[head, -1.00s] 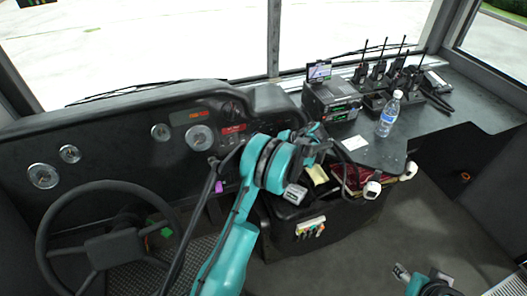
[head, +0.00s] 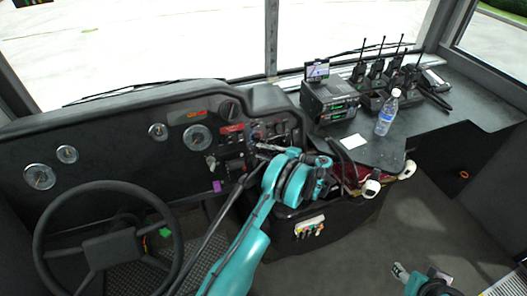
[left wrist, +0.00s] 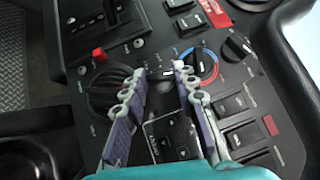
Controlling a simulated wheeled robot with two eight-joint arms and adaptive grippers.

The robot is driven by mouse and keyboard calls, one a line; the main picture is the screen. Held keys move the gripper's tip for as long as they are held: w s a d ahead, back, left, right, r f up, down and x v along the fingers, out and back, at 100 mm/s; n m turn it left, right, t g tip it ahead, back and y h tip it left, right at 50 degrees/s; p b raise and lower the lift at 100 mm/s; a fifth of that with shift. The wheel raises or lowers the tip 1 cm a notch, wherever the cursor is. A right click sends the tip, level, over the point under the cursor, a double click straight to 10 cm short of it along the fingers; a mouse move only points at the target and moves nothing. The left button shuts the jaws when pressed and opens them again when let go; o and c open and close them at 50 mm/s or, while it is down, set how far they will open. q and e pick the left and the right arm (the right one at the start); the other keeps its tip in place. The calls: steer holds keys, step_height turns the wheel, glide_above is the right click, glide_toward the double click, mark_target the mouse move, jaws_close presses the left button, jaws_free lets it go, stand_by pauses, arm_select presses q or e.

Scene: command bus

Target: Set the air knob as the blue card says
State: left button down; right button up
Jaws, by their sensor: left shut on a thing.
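My left gripper (head: 260,150) reaches to the switch panel right of the steering wheel. A temperature knob with a blue and red ring (left wrist: 203,66) sits just right of the right fingertip. A large black knob (left wrist: 108,92) is left of the left fingertip. I cannot make out a blue card. My right gripper (head: 400,272) is at the bottom of the head view, far from the panel; its jaws are unclear.
The steering wheel (head: 105,245) is left of my arm. Rocker switches (left wrist: 232,104) surround the knobs. A water bottle (head: 387,113), a white card (head: 353,142) and radios (head: 335,97) are on the right console. The floor at right is clear.

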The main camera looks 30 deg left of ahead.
arm_select(q)
steer(key=shift+f+m+t, duration=0.1)
steer(key=shift+m+t, duration=0.2)
steer(key=shift+m, duration=0.1)
steer(key=c, duration=1.2)
jaws_free()
